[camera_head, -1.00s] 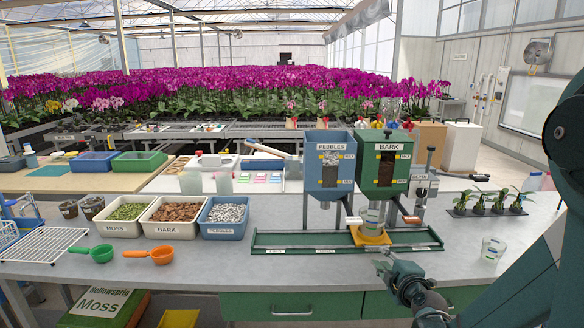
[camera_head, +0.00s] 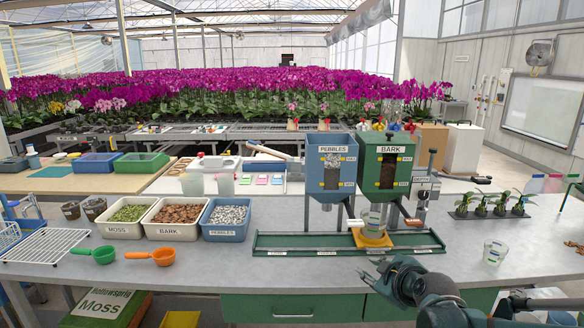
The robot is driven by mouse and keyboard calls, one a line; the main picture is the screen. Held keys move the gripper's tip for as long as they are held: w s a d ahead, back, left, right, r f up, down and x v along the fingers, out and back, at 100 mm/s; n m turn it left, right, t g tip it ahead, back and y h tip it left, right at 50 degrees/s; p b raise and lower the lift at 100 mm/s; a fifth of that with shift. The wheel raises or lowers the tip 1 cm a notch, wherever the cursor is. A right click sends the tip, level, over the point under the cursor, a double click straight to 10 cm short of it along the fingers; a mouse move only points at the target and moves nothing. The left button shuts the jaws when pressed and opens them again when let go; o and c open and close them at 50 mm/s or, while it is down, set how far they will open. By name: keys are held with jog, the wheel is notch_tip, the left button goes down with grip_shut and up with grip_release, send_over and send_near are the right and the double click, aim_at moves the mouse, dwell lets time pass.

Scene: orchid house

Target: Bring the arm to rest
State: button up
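My gripper (camera_head: 371,272) is at the lower right of the head view, in front of the bench's front edge and above the green drawers. It points left, its fingers look spread apart, and nothing shows between them. My arm runs from it to the lower right corner. A clear cup (camera_head: 375,221) stands on a yellow plate (camera_head: 373,241) below the green bark hopper (camera_head: 388,150). Another clear cup (camera_head: 494,252) stands alone on the bench, right of my gripper and apart from it.
A green rail tray (camera_head: 300,252) lies behind my gripper. The blue pebbles hopper (camera_head: 331,150) stands left of the bark one. Potted seedlings (camera_head: 490,206) stand at the right. Bins and orange (camera_head: 150,258) and green scoops are at the left. The bench between scoops and tray is clear.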

jog(key=s+a+r+m+g+h, duration=0.1)
jog(key=s+m+g, duration=0.3)
jog(key=s, duration=2.2)
jog(key=m+h, duration=0.1)
jog(key=m, duration=0.5)
jog(key=shift+a+r+m+g, duration=0.15)
jog(key=shift+r+m+g, duration=0.15)
jog(key=shift+m, duration=0.1)
